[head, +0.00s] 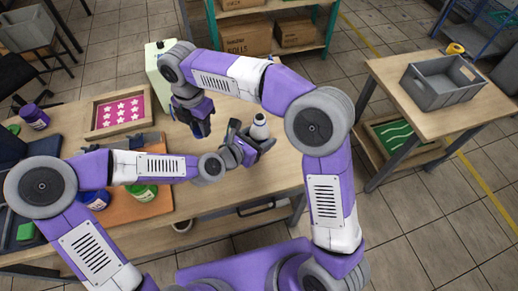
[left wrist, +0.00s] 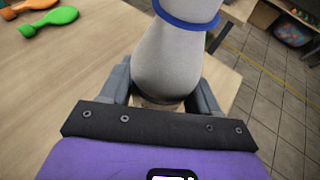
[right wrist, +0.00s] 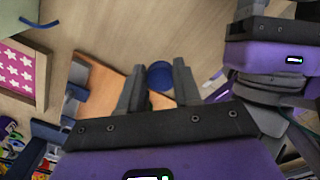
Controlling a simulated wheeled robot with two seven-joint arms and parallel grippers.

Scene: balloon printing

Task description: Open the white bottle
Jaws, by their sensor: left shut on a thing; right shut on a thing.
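The white bottle (head: 260,127) stands upright in the jaws of my left gripper (head: 257,139). In the left wrist view the bottle (left wrist: 170,62) fills the space between the fingers (left wrist: 162,95), with a blue ring (left wrist: 188,18) around its upper part; its tip is out of that view. My right gripper (head: 201,130) points down to the left of the bottle, apart from it. In the right wrist view a round blue cap (right wrist: 160,76) sits between its fingertips (right wrist: 158,67), and the jaws are shut on it.
The wooden table (head: 262,180) is partly covered by an orange board (head: 150,208) and jars at left. A frame with a pink star print (head: 119,112) lies at the back left. A side table holds a grey crate (head: 440,95).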

